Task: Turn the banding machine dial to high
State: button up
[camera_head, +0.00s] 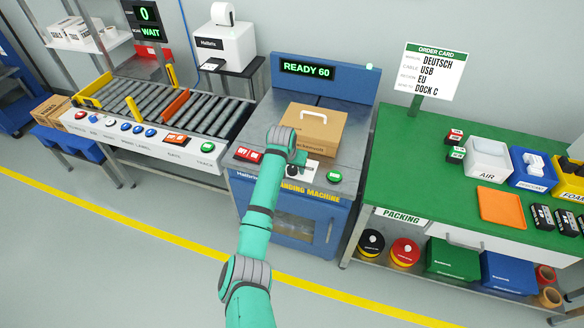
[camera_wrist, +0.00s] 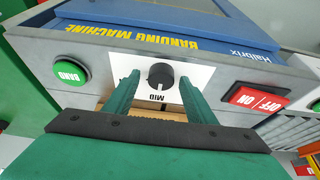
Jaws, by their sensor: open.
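The banding machine (camera_head: 275,228) is blue with a grey top and front control strip. Its dial (camera_wrist: 160,76) is a small black knob on a white plate in the wrist view. An upside-down MID label (camera_wrist: 160,97) sits just below it there; the pointer direction is hard to tell. My gripper (camera_wrist: 158,80) is open, its two green fingers either side of the dial, with visible gaps. Whether the tips reach its depth I cannot tell. In the head view my gripper (camera_head: 297,160) is over the control strip and partly hides the dial.
A red off/on switch (camera_wrist: 257,97) and a green BAND button (camera_wrist: 70,72) flank the dial. A cardboard box (camera_head: 312,125) sits on the machine before a READY 60 display (camera_head: 307,69). A roller conveyor (camera_head: 185,108) is left, a green packing table (camera_head: 430,185) right.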

jog(key=shift+a, duration=0.1)
jog(key=c, duration=1)
jog(key=shift+c, duration=0.2)
jog(key=shift+m, duration=0.3)
jog(key=m, duration=0.1)
jog(key=m+h, duration=0.1)
jog(key=m, duration=0.1)
jog(key=shift+w+a+m+g, duration=0.1)
jog(key=shift+w+m+g, duration=0.05)
jog(key=shift+m+g, duration=0.15)
jog(key=shift+w+m+g+h, duration=0.1)
jog(key=shift+m+g+h, duration=0.3)
jog(key=shift+m, duration=0.75)
jog(key=shift+m+g+h, duration=0.3)
jog(key=shift+m+h, duration=0.1)
jog(key=shift+m, duration=0.75)
jog(key=shift+r, duration=0.1)
jog(key=o, duration=1)
jog(key=shift+a, duration=0.1)
